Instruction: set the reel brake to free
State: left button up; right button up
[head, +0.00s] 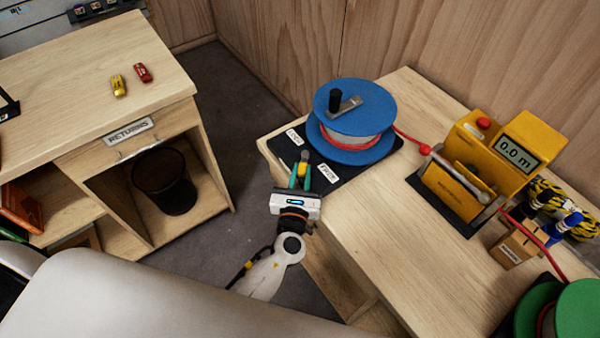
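The blue reel (352,115) with a crank handle stands on a black base plate (345,176) on the right-hand bench. A small brake lever with a yellow tip (304,156) is at the plate's near left side. It sits between a white label (294,137), which seems to read LOCK, and one (327,173) that seems to read FREE. My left gripper (301,173) is at the lever, its teal fingers on either side of it. Whether they press on it, and the lever's exact setting, are hard to tell. My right gripper is not in view.
Red cord runs from the reel to a yellow length meter (485,160) reading 0.0 m. A green reel (577,312) is at the lower right. The left desk (60,95) holds two small carabiner-like items, yellow (118,86) and red (142,72). A dark bin (165,182) sits below.

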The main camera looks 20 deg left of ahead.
pick_arm(q)
jog(key=o, duration=0.5)
jog(key=shift+c, duration=0.2)
jog(key=s+d+b, duration=0.1)
jog(key=s+b, duration=0.1)
jog(key=s, duration=1)
jog(key=shift+d+b, duration=0.35)
jog(key=shift+b, duration=0.05)
